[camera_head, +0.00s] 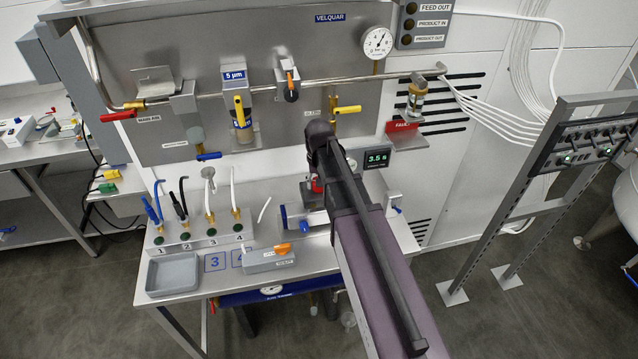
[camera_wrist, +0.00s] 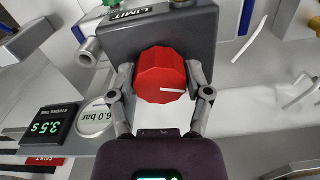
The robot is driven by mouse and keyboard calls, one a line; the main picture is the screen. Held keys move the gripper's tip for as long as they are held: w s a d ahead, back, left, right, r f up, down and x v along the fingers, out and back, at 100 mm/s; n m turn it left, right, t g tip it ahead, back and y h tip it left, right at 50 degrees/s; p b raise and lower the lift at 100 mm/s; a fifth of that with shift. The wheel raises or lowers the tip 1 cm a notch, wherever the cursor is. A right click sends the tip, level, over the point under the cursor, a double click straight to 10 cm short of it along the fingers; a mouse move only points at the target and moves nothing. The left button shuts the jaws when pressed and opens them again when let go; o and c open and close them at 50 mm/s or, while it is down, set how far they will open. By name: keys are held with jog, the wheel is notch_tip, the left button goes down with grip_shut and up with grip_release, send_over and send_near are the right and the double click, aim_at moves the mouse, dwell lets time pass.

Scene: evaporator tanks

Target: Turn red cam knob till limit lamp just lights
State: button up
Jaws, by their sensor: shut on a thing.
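The red cam knob (camera_wrist: 155,66) is faceted and fills the middle of the wrist view. A white line on its face points right. It sits on a grey box (camera_wrist: 200,30) with a LIMIT label (camera_wrist: 128,14). My gripper (camera_wrist: 161,80) is shut on the knob, one finger on each side. A green part (camera_wrist: 116,3) shows at the top edge beside the label; I cannot tell whether it is a lamp or lit. In the head view my arm hides most of the box, and a little red of the knob (camera_head: 317,186) shows beside my gripper (camera_head: 318,172).
A pipe with coloured valve handles runs above. A grey tray (camera_head: 149,275) and an orange-knobbed box (camera_head: 268,262) sit on the bench at left.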

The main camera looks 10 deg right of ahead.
jog(key=o, duration=1.1)
jog(key=shift+o, duration=0.2)
jog(key=shift+m, duration=0.5)
